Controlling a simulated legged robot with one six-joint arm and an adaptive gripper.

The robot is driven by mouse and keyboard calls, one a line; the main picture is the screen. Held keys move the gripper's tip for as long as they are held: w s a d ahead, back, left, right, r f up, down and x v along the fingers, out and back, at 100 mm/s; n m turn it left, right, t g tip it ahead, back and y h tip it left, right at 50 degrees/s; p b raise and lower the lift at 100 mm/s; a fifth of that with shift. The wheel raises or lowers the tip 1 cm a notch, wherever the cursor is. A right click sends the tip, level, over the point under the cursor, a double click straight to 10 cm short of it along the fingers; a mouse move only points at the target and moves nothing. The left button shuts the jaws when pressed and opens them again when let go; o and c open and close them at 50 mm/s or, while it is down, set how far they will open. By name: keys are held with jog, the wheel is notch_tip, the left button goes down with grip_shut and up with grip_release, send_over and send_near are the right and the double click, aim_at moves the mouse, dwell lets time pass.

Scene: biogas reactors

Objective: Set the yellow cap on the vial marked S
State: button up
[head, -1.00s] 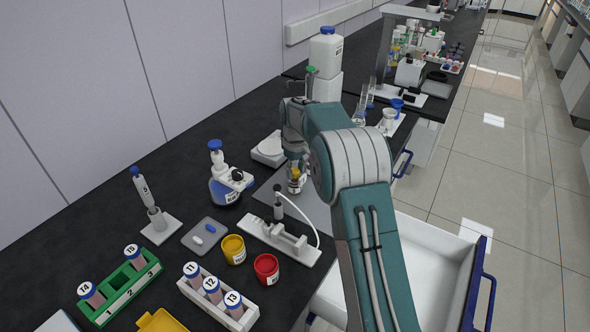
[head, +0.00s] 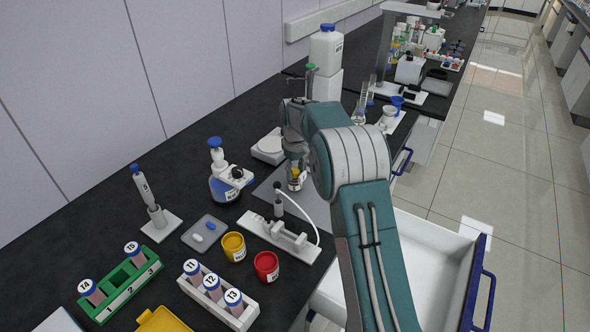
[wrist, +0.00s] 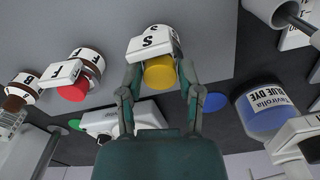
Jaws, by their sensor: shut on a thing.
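The yellow cap (wrist: 160,73) is between the two fingertips of my gripper (wrist: 160,80), which is shut on it. The vial marked S (wrist: 152,42) is directly beyond the cap in the wrist view. The cap overlaps the vial's end there, and I cannot tell whether it is fully seated. In the head view my gripper (head: 294,160) points down over the grey mat, with the vial (head: 295,184) below it. My arm hides part of this area.
In the wrist view, vials marked F (wrist: 88,62) and B (wrist: 22,88) stand to the left, with a red cap (wrist: 73,92) near the F vials. A blue dye bottle (wrist: 265,108) is at the right. A white scale (head: 268,148) stands behind the mat.

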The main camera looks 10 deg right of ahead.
jog(key=o, duration=0.8)
jog(key=shift+c, duration=0.2)
jog(key=shift+o, duration=1)
jog(key=shift+r, duration=3.5)
